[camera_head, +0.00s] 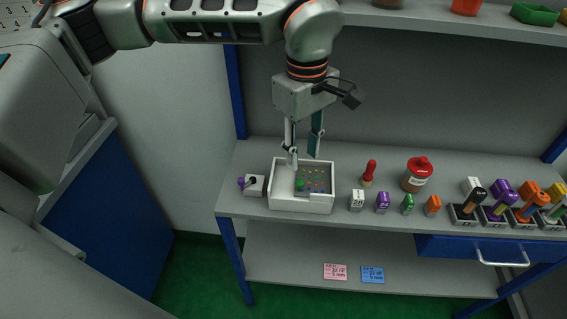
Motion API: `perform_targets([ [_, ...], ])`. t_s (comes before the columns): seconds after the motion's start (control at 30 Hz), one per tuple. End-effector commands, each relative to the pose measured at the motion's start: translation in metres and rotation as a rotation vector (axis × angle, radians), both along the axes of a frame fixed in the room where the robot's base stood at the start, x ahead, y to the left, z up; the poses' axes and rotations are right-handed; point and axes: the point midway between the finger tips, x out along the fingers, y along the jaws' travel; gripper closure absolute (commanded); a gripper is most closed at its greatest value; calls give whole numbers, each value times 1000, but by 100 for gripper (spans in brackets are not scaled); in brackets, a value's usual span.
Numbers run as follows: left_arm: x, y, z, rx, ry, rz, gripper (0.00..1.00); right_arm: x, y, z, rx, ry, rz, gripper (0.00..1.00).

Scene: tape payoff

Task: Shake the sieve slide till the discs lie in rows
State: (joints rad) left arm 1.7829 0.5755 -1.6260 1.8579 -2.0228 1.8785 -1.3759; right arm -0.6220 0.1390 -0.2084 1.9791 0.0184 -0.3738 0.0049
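A white box (302,209) stands on the grey bench at the left. Inside it, a dark panel (317,179) carries several small coloured discs, too small to tell whether they lie in rows. A white part with a green knob (299,185) lies at the box's left side; I cannot tell for sure that it is the sieve slide. My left gripper (302,159) points down over the back left of the box. Its two fingers are apart with nothing visible between them. They hide part of the back rim, and contact cannot be told. My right gripper is not in view.
A small white block with a purple knob (253,185) stands left of the box. To its right are a red-handled stamp (368,172), a red-lidded jar (417,174), several coloured blocks and holders (464,217). A shelf (450,25) crosses above. Two cards (335,271) lie below.

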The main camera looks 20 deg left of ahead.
Motion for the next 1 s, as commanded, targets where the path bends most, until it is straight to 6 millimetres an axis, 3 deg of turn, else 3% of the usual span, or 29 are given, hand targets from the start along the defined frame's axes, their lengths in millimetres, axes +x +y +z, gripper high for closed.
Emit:
perform_targets([
  [0.17, -1, -1, -11, 22, 0, -27, 69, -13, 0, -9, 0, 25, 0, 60],
  [0.3, -1, -1, -32, 20, 3, -24, 69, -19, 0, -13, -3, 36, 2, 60],
  [0.6, -1, -1, -72, 18, 0, -22, 69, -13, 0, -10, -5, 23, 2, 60],
  [1.0, 0, -1, -80, 18, -2, -22, 69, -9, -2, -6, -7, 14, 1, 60],
])
